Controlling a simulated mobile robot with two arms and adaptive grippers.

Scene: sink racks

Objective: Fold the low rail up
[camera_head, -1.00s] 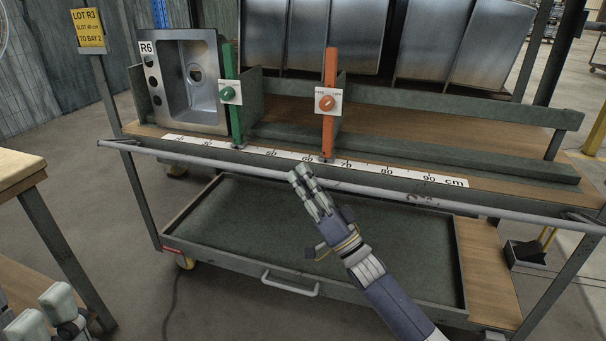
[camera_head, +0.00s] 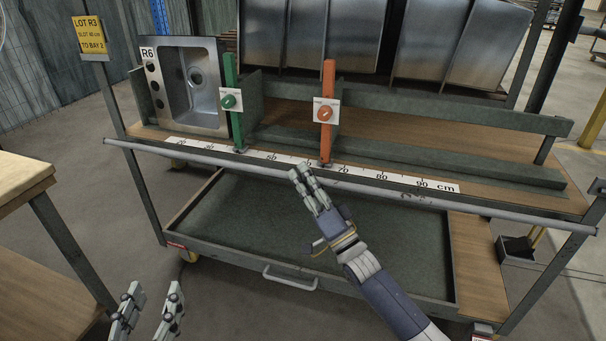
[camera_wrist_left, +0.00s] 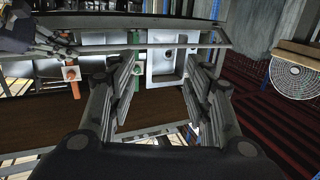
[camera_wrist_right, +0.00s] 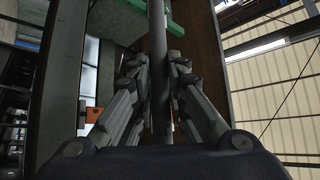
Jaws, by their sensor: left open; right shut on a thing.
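The low rail (camera_head: 400,197) is a long thin grey bar across the front of the cart, just before the white centimetre scale. It is down at about the height of the worktop edge. My right gripper (camera_head: 302,174) is shut on the rail near its middle. In the right wrist view the rail (camera_wrist_right: 157,60) runs between the fingers of my right gripper (camera_wrist_right: 160,62). My left gripper (camera_head: 154,288) is open and empty at the bottom left, low and apart from the cart. Its spread fingers also show in the left wrist view (camera_wrist_left: 160,72).
A steel sink (camera_head: 190,85) stands at the left of the worktop. A green post (camera_head: 233,120) and an orange post (camera_head: 327,130) rise behind the rail. A shallow lower tray (camera_head: 262,272) lies below. A wooden table (camera_head: 20,172) stands at the left.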

